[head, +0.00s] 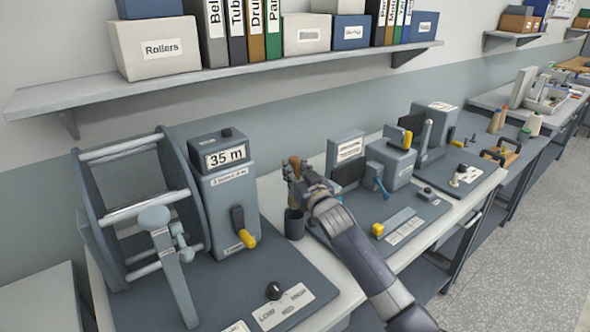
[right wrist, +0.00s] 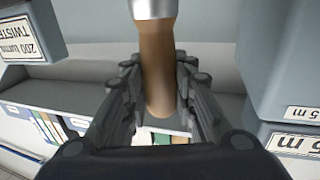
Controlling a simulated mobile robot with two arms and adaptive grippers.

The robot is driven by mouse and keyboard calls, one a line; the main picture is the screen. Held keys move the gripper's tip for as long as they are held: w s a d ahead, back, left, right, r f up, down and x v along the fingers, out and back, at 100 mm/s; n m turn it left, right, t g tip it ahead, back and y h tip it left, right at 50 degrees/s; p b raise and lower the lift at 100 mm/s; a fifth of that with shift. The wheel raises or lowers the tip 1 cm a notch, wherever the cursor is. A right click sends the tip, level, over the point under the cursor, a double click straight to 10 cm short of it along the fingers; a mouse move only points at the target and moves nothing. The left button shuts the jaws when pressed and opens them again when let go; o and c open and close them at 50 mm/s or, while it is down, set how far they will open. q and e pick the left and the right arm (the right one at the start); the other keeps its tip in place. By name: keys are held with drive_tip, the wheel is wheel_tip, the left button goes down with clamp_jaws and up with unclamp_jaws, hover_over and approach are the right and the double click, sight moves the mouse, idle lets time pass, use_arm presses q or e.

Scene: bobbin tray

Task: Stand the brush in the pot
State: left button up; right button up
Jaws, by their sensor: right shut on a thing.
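My right gripper (head: 298,178) is shut on the brush. Its wooden handle (head: 295,162) sticks up above the fingers in the head view. In the right wrist view the brown handle (right wrist: 157,70) lies between the two fingers (right wrist: 157,85), with the silver ferrule (right wrist: 153,8) at the top edge. That view is upside down, so the ferrule end points down. The dark pot (head: 294,224) stands on the bench just below the gripper. The bristles are not visible, and I cannot tell whether they are inside the pot. My left gripper is not in view.
A winding machine with a 35 m display (head: 225,156) and a large reel (head: 130,215) stands left of the pot. Grey twister units (head: 390,165) on a dark base stand to the right. A shelf (head: 190,82) with boxes and binders runs above.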

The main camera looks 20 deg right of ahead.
wheel_tip(320, 180, down, 3)
drive_tip(key=shift+r+b, duration=0.2)
drive_tip(key=shift+b, duration=0.45)
drive_tip(key=shift+f+b, duration=1.55)
drive_tip(key=shift+f, duration=0.75)
drive_tip(key=o, duration=1.1)
drive_tip(key=shift+o, duration=0.2)
drive_tip(key=shift+s, duration=0.1)
drive_tip(key=s+d, duration=0.1)
drive_tip(key=s, duration=1)
drive_tip(key=shift+s, duration=0.4)
drive_tip(key=shift+f, duration=0.1)
